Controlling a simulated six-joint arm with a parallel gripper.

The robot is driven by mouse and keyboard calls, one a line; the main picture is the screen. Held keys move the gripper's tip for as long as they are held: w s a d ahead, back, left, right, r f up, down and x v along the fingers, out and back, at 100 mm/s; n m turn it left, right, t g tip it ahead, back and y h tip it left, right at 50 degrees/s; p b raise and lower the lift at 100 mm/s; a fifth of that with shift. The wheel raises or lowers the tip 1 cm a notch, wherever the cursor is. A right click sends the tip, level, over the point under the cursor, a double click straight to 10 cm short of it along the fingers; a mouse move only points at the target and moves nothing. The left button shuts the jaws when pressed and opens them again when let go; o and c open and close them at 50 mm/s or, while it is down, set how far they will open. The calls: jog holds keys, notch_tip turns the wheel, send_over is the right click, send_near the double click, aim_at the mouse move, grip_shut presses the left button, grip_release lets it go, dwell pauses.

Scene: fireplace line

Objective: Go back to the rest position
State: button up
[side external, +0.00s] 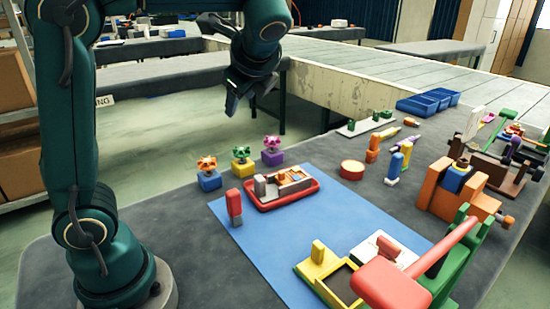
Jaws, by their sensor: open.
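My gripper (238,103) hangs in the air at the upper middle of the side external view, above and behind the work table. Its fingers point down and it is open, with nothing between them. My green arm rises at the left and bends over toward it. The gripper is clear of the table objects and touches none of them.
A red tray (312,188) with small parts lies on the blue mat (290,248). A red and grey block (234,207) stands left of it. Several coloured blocks with flower-like knobs (242,160) stand behind. Wooden fixtures (450,190) crowd the right. A red-handled press (395,285) is in front.

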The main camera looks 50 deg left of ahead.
jog(key=s+d+f+n+t+h, duration=0.1)
jog(key=s+d+f+n+h, duration=0.3)
jog(key=s+d+n, duration=0.2)
jog(key=s+d+f+n+t+h, duration=0.2)
jog(key=s+d+f+n+h, duration=0.2)
jog(key=s+d+n+h, duration=0.1)
jog(key=s+d+n, duration=0.1)
jog(key=d+n, duration=0.1)
jog(key=n, duration=0.1)
jog(key=shift+s+d, duration=0.25)
jog(key=shift+d, duration=0.1)
jog(key=shift+f, duration=0.1)
